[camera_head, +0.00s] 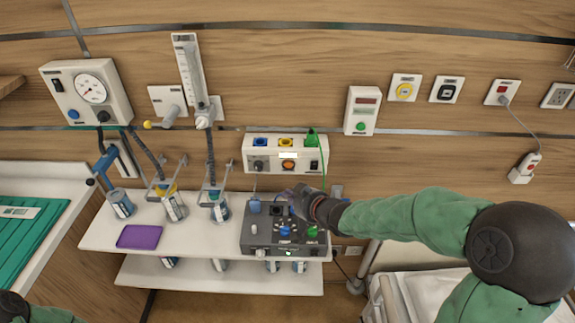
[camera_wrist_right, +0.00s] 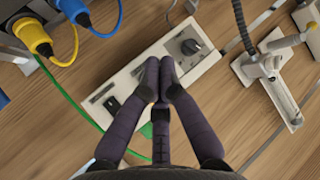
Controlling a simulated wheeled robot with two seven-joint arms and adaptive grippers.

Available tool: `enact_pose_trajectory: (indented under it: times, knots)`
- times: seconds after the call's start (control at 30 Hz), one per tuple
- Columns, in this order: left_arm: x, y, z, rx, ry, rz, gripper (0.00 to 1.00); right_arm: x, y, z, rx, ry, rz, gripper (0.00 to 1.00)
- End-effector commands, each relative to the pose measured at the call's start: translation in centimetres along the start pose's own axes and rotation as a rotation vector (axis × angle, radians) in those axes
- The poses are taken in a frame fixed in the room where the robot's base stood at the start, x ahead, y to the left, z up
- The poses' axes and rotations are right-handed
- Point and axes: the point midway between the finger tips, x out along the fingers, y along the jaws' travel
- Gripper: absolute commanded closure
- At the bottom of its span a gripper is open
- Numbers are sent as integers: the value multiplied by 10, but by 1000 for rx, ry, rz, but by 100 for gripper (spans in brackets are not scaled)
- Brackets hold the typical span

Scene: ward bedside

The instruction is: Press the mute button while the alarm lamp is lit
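A white wall panel (camera_head: 257,153) carries a black knob (camera_head: 258,166), a round orange control (camera_head: 288,166), a black switch (camera_head: 313,167) and a bright white strip (camera_head: 288,155). I cannot tell which part is the mute button or the alarm lamp. My right gripper (camera_head: 293,194) is just below this panel in the head view, above the front device. In the right wrist view my right gripper (camera_wrist_right: 165,76) has its dark fingertips together, with nothing seen between them. They cover the panel's middle, between the knob (camera_wrist_right: 190,46) and the switch (camera_wrist_right: 112,104). Contact is unclear.
A grey device (camera_head: 257,232) with knobs stands on the white shelf (camera_head: 100,235), beside several bottles and a purple pad (camera_head: 140,237). A green cable (camera_head: 323,165) hangs at the panel's right. A wall box (camera_head: 361,110) with a green button is up right.

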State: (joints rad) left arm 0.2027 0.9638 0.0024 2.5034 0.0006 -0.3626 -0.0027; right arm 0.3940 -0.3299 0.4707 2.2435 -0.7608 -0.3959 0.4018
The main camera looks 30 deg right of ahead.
Motion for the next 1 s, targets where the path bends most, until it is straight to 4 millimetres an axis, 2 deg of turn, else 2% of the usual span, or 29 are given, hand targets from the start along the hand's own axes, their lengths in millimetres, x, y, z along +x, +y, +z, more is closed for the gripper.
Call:
enact_pose_trajectory:
  times: [0.27, 0.7, 1.0]
  knots:
    - [-2, 1, 0, 0, 0, 0, 100, 8, 6, -6, 2, -1, 0, 100]
    - [-14, 5, 0, 0, 0, 0, 100, 45, 33, -33, 1, -2, 0, 100]
    - [-24, 8, 1, 0, 0, 0, 100, 60, 44, -44, 2, -1, 0, 100]
